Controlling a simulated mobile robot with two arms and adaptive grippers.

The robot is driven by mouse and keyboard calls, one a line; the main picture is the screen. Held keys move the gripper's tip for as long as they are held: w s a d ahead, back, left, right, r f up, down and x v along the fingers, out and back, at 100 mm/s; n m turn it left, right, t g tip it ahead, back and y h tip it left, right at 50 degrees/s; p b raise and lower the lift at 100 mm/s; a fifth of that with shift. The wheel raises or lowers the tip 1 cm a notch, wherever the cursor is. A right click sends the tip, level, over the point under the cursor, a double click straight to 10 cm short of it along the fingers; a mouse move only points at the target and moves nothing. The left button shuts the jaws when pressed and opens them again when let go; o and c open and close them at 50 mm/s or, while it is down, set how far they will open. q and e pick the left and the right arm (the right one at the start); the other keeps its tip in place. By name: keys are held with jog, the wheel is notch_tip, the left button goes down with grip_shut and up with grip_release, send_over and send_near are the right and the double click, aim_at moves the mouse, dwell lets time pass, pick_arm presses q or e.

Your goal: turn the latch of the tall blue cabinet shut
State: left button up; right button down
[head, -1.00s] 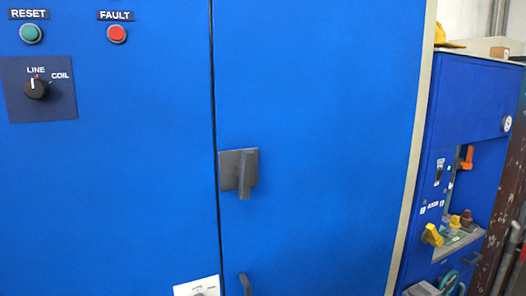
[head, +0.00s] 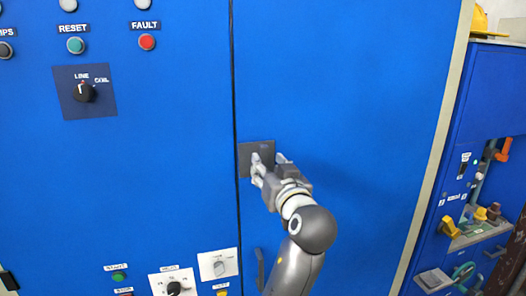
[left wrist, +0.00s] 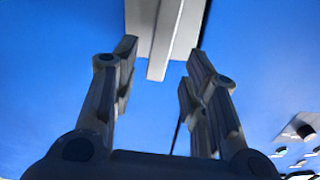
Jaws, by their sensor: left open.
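The tall blue cabinet (head: 350,80) fills most of the head view. Its latch is a grey plate (head: 246,152) with a grey handle, beside the vertical door seam. My left gripper (head: 262,168) is in front of the latch and hides most of the handle in the head view. In the left wrist view the latch handle (left wrist: 166,45) shows ahead, between the two fingertips of my left gripper (left wrist: 160,68). The fingers are apart, with blue showing on both sides of the handle's end. I cannot tell whether either finger touches it. My right gripper is in neither view.
Left of the seam are a green RESET button (head: 75,45), a red FAULT button (head: 147,42) and a LINE/COIL knob (head: 84,92). More labelled controls are at the bottom. A second, lower handle (head: 260,268) is below the latch. A smaller blue cabinet (head: 488,95) stands at right.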

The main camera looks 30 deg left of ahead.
aim_at(264, 159)
pick_arm(q)
jog(key=p+x, duration=0.1)
jog(key=x, duration=0.3)
jog(key=shift+w+a+r+p, duration=0.1)
jog(key=shift+w+r+p, duration=0.1)
jog(key=shift+p, duration=0.15)
jog(key=shift+w+a+f, duration=0.2)
jog(key=shift+w+a, duration=0.25)
jog(key=shift+a, duration=0.15)
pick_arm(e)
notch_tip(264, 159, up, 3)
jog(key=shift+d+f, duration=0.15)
pick_arm(q)
jog(key=shift+c, duration=0.5)
